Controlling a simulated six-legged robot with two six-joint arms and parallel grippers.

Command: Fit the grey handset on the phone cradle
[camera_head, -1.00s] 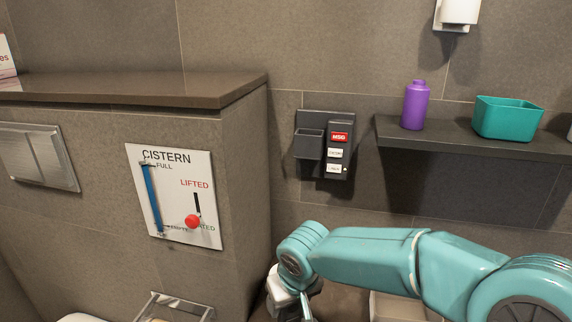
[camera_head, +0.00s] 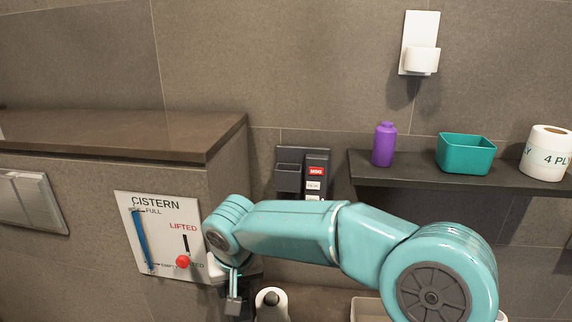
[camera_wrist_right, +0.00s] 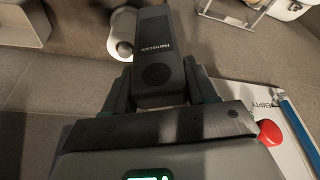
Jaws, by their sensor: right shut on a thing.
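The grey handset (camera_wrist_right: 158,62) is dark and long, with lettering and a round disc on its face. It lies between the two fingers of my right gripper (camera_wrist_right: 158,88), which is shut on it. In the head view my right gripper (camera_head: 238,290) hangs low in front of the cistern panel, partly hidden by its own wrist. The phone cradle (camera_head: 288,180) is a dark wall unit with a pocket on its left and a red label on its right. The gripper is below and left of it, clear of it. My arm covers the cradle's lower part. My left gripper is out of view.
A shelf (camera_head: 400,172) right of the cradle carries a purple bottle (camera_head: 384,146), a teal tub (camera_head: 466,154) and a paper roll (camera_head: 545,155). The cistern panel (camera_head: 160,215) with a red knob is close left. A white roll (camera_head: 272,310) stands low near the gripper.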

